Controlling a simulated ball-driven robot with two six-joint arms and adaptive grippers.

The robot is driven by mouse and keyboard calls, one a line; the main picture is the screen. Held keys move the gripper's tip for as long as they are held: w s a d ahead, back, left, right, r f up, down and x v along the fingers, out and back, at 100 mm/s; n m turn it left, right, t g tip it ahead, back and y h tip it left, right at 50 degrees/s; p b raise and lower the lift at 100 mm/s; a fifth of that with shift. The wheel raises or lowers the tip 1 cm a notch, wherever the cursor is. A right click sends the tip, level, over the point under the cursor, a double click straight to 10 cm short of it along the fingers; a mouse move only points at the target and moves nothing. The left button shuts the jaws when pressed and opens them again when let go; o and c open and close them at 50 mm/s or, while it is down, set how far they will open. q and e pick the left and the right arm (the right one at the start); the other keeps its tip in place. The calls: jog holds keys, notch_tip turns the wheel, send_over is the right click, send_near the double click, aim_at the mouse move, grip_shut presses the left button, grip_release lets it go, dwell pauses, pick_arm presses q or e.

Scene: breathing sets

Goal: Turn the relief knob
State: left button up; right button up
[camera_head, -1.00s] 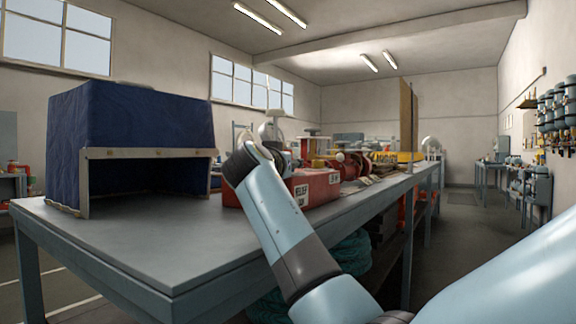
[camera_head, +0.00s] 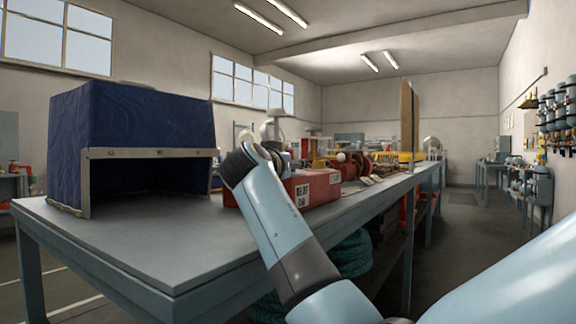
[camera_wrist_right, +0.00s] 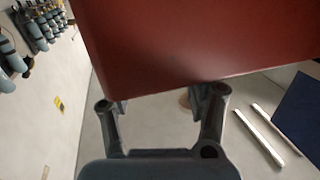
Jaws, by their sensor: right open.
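I cannot make out the relief knob for sure in either view. A red case (camera_head: 318,187) with white labels stands on the grey bench (camera_head: 170,245), partly behind my right arm. In the right wrist view a large plain red surface (camera_wrist_right: 200,40) fills the top, close to the camera. My right gripper (camera_wrist_right: 164,98) is open, its two fingers spread below and against the edge of this red surface in the picture. The fingertips are partly hidden by it, and I cannot tell if they touch it. My left gripper is in neither view.
A dark blue hood (camera_head: 130,130) with an open front stands at the left of the bench. Red and yellow equipment crowds the bench behind the case. A coiled green hose (camera_head: 345,255) lies beneath. The bench's front left is bare.

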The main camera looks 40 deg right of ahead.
jog(key=v, duration=0.6)
jog(key=shift+s+a, duration=0.25)
jog(key=shift+a, duration=0.05)
jog(key=shift+f, duration=0.1)
